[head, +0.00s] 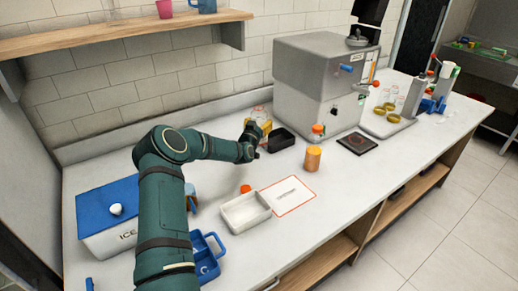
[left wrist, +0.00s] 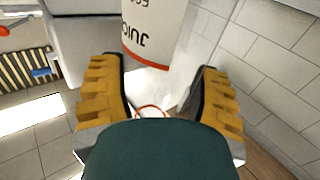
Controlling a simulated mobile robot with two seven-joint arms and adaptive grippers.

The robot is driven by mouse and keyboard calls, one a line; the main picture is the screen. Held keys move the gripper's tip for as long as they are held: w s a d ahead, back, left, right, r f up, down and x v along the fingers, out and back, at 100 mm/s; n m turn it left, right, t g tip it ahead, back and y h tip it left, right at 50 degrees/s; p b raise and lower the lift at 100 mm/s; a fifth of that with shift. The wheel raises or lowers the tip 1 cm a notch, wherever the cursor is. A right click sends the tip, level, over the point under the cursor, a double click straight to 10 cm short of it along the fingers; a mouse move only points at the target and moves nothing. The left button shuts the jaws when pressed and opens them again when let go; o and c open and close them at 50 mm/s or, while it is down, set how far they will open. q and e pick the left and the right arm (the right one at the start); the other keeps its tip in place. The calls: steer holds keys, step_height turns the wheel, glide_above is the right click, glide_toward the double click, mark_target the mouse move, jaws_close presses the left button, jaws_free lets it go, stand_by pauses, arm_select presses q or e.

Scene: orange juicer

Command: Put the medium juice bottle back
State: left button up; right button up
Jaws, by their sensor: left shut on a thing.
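My left gripper (head: 260,128) is at the back of the counter by the wall, with its yellow fingers around a pale bottle (head: 259,112). In the left wrist view my left gripper (left wrist: 160,98) has a finger on each side of a white juice bottle (left wrist: 150,35), whose label appears upside down. The bottle's lower end and its contact with the counter are hard to make out. I cannot tell its size from these views. An orange bottle (head: 313,158) stands on the counter to the right, apart from the gripper. My right gripper is not in view.
A black bin (head: 281,140) sits just right of the gripper, before the grey juicer (head: 318,85). A white tray (head: 235,222), red-bordered mat (head: 288,204), blue caddy (head: 193,245) and ice box (head: 105,243) occupy the front left. A shelf (head: 120,38) overhangs the back.

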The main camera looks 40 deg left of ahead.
arm_select(q)
steer(key=shift+f+b, duration=0.3)
steer(key=shift+f, duration=3.25)
steer(key=o, duration=1.3)
steer(key=shift+p+v, duration=0.4)
steer(key=shift+v, duration=3.3)
